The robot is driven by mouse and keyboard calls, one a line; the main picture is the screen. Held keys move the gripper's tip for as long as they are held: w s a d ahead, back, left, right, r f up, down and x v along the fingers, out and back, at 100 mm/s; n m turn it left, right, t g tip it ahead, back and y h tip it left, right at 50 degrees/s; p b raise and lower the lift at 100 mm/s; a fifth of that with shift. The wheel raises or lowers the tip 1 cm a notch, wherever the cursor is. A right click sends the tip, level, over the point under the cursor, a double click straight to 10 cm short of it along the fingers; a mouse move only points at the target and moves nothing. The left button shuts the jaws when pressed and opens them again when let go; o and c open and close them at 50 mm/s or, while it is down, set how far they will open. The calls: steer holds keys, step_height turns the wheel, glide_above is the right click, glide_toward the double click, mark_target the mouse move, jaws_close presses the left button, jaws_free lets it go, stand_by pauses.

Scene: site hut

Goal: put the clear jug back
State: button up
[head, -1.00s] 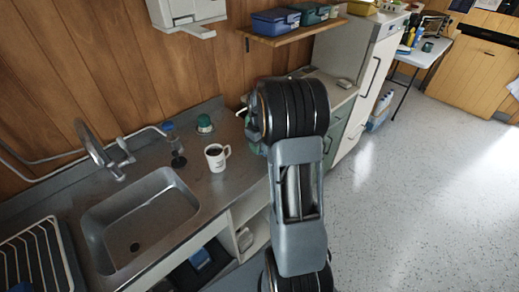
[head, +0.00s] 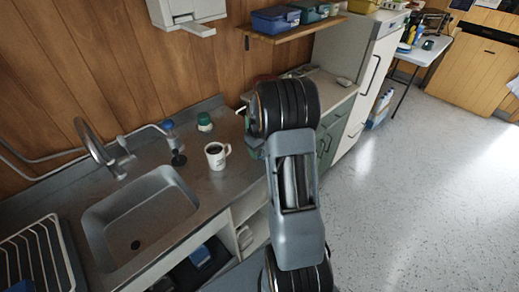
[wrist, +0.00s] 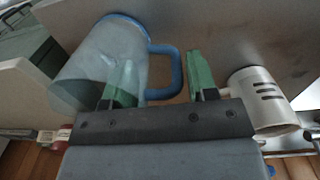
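The clear jug (wrist: 85,70), with a blue rim and blue handle (wrist: 177,75), shows at the left of the wrist view. My gripper (wrist: 160,78) is open, its two green fingers apart. The handle shows between the fingers, and the left finger overlaps the jug's body in the picture. I cannot tell whether either finger touches it. In the head view my arm hides the gripper and most or all of the jug.
A white mug (head: 217,156) of dark drink stands on the counter near the sink (head: 140,218); it also shows right of my gripper in the wrist view (wrist: 256,98). A green-lidded item (head: 204,121) stands behind it. A wall shelf (head: 293,30) holds boxes. Floor at right is clear.

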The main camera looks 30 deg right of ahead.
steer(key=o, duration=0.3)
steer(key=shift+r, duration=0.1)
step_height(320, 180, up, 12)
steer(key=s+a+r+t, duration=0.1)
steer(key=s+a+r, duration=0.25)
steer(key=a, duration=0.35)
steer(key=s+a+r+m+t, duration=0.1)
steer(key=s+a+m+t, duration=0.1)
steer(key=s+a, duration=0.9)
steer(key=s+t+b, duration=0.1)
steer(key=s, duration=0.2)
steer(key=shift+a, duration=0.25)
steer(key=shift+w, duration=0.1)
